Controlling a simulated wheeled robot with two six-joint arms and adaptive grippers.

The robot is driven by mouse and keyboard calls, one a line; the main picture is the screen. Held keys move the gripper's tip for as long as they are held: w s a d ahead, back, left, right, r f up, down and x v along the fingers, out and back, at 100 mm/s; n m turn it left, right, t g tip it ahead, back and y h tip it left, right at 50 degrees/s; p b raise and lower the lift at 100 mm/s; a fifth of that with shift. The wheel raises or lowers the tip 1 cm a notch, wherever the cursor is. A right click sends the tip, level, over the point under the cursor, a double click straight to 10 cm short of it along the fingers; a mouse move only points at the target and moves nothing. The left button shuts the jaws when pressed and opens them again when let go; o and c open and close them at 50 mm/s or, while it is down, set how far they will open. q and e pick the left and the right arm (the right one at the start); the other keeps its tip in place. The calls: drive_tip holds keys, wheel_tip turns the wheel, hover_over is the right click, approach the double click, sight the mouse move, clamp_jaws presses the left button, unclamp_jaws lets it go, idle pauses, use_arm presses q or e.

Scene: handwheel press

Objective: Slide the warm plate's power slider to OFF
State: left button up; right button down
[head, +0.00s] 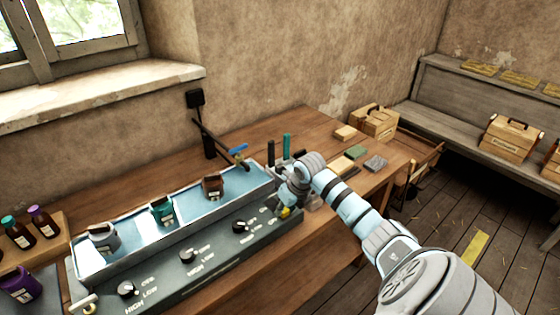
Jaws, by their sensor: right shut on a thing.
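The warm plate (75,262) is a long grey tray with a shiny pale-blue surface on the wooden bench. Its sloped dark front panel (215,262) carries several black knobs with OFF, LOW and HIGH marks. My right gripper (284,206) is at the right end of this panel, shut on a small yellow piece (285,213) that looks like the power slider's handle. The gripper hides most of the slider, so its setting cannot be read. My left gripper is out of view.
On the plate stand a grey item (102,238), a teal one (162,211) and a brown one (212,187). Bottles (45,222) stand at the left. A blue-handled tap (239,149) is behind the plate. Small blocks (357,152) lie right of my gripper.

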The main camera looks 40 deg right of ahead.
drive_tip(key=c, duration=1.8)
unclamp_jaws()
drive_tip(key=o, duration=0.5)
drive_tip(key=shift+s, duration=0.2)
drive_tip(key=shift+r, duration=0.1)
drive_tip(key=shift+r, duration=0.25)
drive_tip(key=v, duration=1.1)
drive_tip(key=shift+s+r, duration=0.15)
drive_tip(key=shift+s, duration=0.1)
